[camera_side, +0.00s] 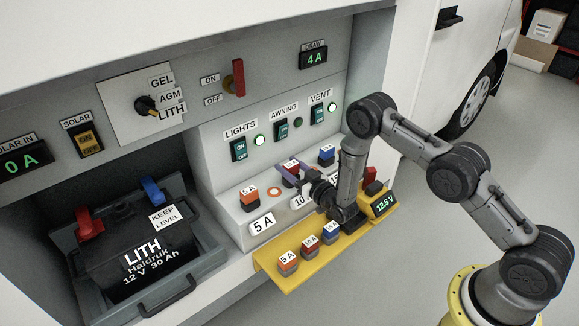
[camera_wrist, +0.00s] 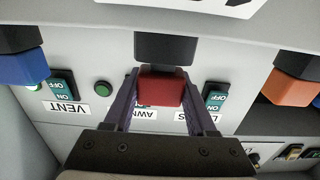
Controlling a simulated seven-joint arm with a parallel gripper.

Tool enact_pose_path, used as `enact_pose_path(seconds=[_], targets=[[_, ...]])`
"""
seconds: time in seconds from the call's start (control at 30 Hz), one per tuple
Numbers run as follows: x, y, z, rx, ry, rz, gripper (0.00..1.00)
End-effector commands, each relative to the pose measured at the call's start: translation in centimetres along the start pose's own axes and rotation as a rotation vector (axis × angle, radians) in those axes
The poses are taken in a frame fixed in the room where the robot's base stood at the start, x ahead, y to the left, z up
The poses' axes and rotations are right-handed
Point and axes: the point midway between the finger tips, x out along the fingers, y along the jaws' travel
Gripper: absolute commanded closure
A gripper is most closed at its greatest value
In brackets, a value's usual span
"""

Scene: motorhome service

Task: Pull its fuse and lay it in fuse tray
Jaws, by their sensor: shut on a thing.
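The fuse panel holds a row of fuses on dark bases. An orange 5 A fuse (camera_side: 249,192) is at the left and a blue fuse (camera_side: 326,152) at the right. Between them is the red fuse (camera_side: 291,167), partly hidden by my gripper (camera_side: 291,177). In the wrist view, the purple fingers of my gripper (camera_wrist: 160,78) are shut on the sides of the red fuse (camera_wrist: 160,88), which lines up with its dark base. The yellow tray (camera_side: 265,267) in front of the panel carries several fuses in orange, red and blue.
Above the row are the LIGHTS (camera_side: 239,149), AWNING (camera_side: 281,130) and VENT (camera_side: 317,114) switches. The lamps by LIGHTS and VENT glow green; the AWNING lamp is dark. A 12.5 V meter (camera_side: 383,204) stands at the tray's right end. A battery (camera_side: 138,252) sits at the left.

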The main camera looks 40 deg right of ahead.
Motion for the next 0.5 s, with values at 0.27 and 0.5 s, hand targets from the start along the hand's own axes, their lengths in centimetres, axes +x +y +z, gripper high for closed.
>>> enact_pose_path(seconds=[0.27, 0.5], targets=[[0.0, 0.0, -0.1, 0.0, 0.001, 0.0, 1.0], [0.0, 0.0, -1.6, 0.0, 0.001, 0.0, 1.0]])
